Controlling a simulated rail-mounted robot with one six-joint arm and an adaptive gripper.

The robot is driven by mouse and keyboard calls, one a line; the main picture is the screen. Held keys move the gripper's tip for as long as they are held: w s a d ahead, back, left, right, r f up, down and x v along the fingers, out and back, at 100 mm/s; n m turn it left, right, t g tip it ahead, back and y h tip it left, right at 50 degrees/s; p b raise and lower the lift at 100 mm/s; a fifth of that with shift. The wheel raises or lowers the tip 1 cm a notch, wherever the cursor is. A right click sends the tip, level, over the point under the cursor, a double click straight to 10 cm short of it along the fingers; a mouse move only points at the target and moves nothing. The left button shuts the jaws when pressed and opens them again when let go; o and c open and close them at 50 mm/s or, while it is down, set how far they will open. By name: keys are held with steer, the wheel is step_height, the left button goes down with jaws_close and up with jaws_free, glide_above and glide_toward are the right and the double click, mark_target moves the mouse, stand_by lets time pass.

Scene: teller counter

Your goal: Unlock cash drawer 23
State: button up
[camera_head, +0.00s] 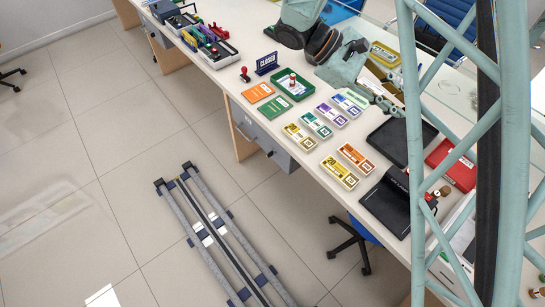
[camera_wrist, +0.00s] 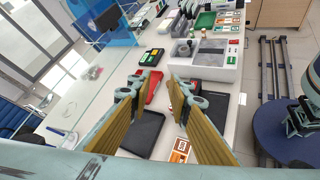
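A grey cash drawer (camera_head: 262,134) is mounted under the front of the counter in the head view, and it looks shut. A small dark spot, perhaps its lock, shows on its face. Its number is too small to read. Another grey drawer front (camera_head: 158,34) is farther back at the upper left. I cannot make out a key for certain. My gripper (camera_wrist: 165,82) is open and empty above the counter in the wrist view, its two yellow-padded fingers spread apart. In the head view it is partly visible above the counter, well away from the grey drawer.
The counter holds a black tray (camera_head: 402,141), a red case (camera_head: 452,165), a black folder (camera_head: 389,202), several banknote bundles, a green tray (camera_head: 291,85) and a CLOSED sign (camera_head: 267,63). My rails lie on the floor. A chair (camera_head: 354,243) stands beneath the counter.

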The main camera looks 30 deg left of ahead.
steer(key=a+f+n+t+b, duration=0.2)
steer(key=a+f+n+t, duration=0.2)
steer(key=a+f, duration=0.9)
steer(key=n+t+y+b, duration=0.3)
steer(key=n+t, duration=0.4)
steer(key=n, duration=0.1)
glide_above(271, 154)
steer(key=s+d, duration=0.2)
steer(key=s, duration=0.3)
step_height(271, 154, down, 22)
steer(key=s+a+f+n+t+y, duration=0.1)
steer(key=s+a+f+n, duration=0.1)
steer(key=s+f, duration=0.3)
steer(key=s+a+f+n+t+y+b, duration=0.1)
steer(key=s+a+f+n+y, duration=0.1)
steer(key=f, duration=0.5)
steer(key=s+a+n, duration=0.1)
steer(key=s+a, duration=0.1)
steer(key=a, duration=0.1)
steer(key=shift+s+f+t+y, duration=0.3)
steer(key=shift+s+f+t, duration=0.05)
steer(key=shift+t, duration=0.05)
steer(key=shift+w, duration=0.15)
steer(key=x, duration=1.3)
steer(key=shift+w+d+b, duration=0.15)
steer(key=shift+w+b, duration=0.1)
steer(key=shift+b, duration=0.05)
